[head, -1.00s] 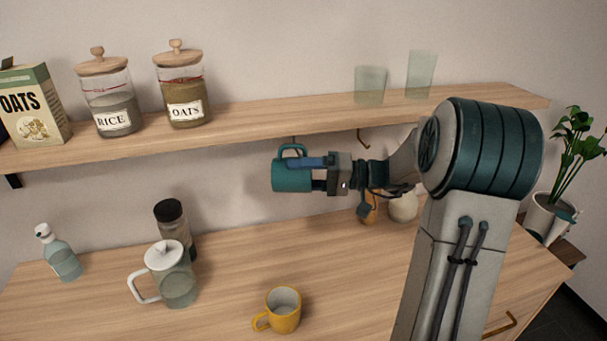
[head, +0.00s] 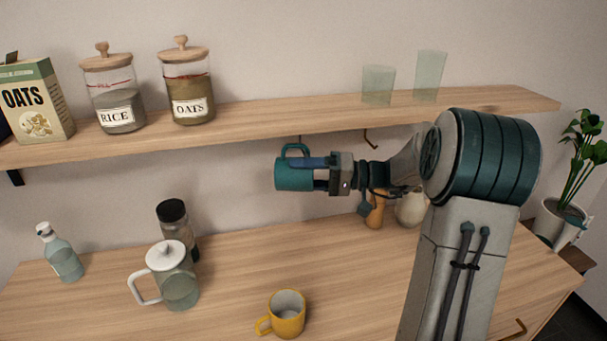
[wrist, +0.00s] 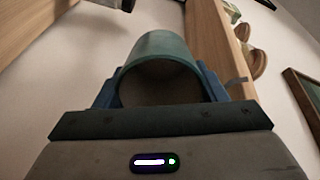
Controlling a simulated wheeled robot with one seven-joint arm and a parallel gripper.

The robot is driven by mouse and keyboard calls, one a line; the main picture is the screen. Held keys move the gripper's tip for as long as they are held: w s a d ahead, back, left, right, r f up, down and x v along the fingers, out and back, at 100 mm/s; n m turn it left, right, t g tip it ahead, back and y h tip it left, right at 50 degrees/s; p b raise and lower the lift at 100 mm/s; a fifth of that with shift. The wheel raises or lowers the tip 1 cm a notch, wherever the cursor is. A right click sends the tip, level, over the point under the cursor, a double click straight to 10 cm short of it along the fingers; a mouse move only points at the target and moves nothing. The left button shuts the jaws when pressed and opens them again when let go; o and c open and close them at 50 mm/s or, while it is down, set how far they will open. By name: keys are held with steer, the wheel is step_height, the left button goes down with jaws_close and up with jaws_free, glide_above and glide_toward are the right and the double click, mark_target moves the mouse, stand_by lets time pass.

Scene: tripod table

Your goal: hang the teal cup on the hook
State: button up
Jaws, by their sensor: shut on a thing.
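The teal cup (head: 288,176) is held in the air just below the shelf, its handle loop on top. My gripper (head: 316,171) is shut on the cup from the right, with a blue finger along its side. In the wrist view the cup (wrist: 165,47) sits between the two fingers of my gripper (wrist: 160,88). A dark hook (head: 371,138) hangs under the shelf, right of the cup and above my wrist. Another dark hook-like piece (head: 300,138) shows just above the handle, partly hidden. I cannot tell whether handle and hook touch.
The shelf (head: 250,125) carries an oats box, two labelled jars and two glasses. On the counter (head: 230,285) stand a yellow mug (head: 287,316), a white-lidded pitcher (head: 172,275), a dark-lidded jar and a bottle. An orange item and a pale vase stand behind my wrist.

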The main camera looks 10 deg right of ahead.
steer(key=shift+s+r, duration=0.15)
steer(key=shift+s, duration=0.1)
steer(key=shift+w+d, duration=0.1)
steer(key=shift+w, duration=0.1)
steer(key=o, duration=1.5)
steer(key=shift+o, duration=0.2)
